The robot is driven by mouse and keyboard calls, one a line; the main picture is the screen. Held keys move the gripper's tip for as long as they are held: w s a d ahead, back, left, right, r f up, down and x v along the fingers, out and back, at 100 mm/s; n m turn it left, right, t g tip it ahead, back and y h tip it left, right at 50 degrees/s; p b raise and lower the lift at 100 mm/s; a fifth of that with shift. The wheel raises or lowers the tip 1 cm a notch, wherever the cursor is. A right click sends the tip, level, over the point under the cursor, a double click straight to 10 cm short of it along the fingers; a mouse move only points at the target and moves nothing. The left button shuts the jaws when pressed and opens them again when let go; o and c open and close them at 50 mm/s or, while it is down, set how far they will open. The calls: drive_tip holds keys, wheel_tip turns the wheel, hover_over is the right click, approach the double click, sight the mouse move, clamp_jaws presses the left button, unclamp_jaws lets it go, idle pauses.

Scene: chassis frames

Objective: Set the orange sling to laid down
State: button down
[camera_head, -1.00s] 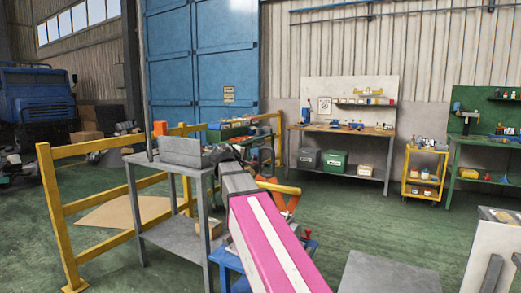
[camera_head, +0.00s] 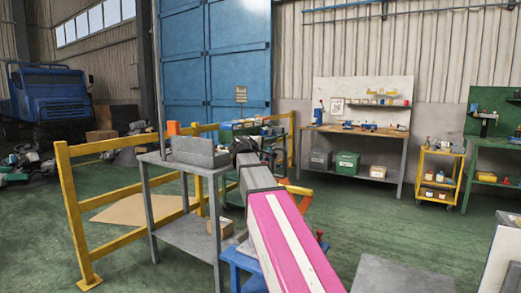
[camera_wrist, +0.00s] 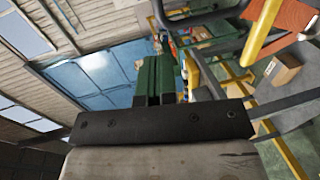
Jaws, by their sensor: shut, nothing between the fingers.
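An orange curved piece (camera_head: 297,189), which looks like the orange sling, shows just right of my arm in the head view. My arm hides much of it, so I cannot tell whether it is raised or laid down. A flat orange surface (camera_wrist: 293,18) is at the upper right of the wrist view; I cannot tell whether it is the same thing. My gripper (camera_head: 243,147) is beyond the arm's grey end, beside the grey table's right end. In the wrist view my gripper's green fingers (camera_wrist: 157,68) are shut, with nothing seen between them.
A grey table (camera_head: 150,163) with an open grey box (camera_head: 195,151) stands left of my arm. Yellow railings (camera_head: 75,215) run beyond it. A blue stand (camera_head: 236,258) is below my arm. Green floor is open toward the workbench (camera_head: 355,133) and yellow cart (camera_head: 438,172).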

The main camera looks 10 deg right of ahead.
sight(275, 148)
drive_tip(key=x, duration=0.9)
drive_tip(key=shift+d+f, duration=0.1)
drive_tip(key=shift+w, duration=0.1)
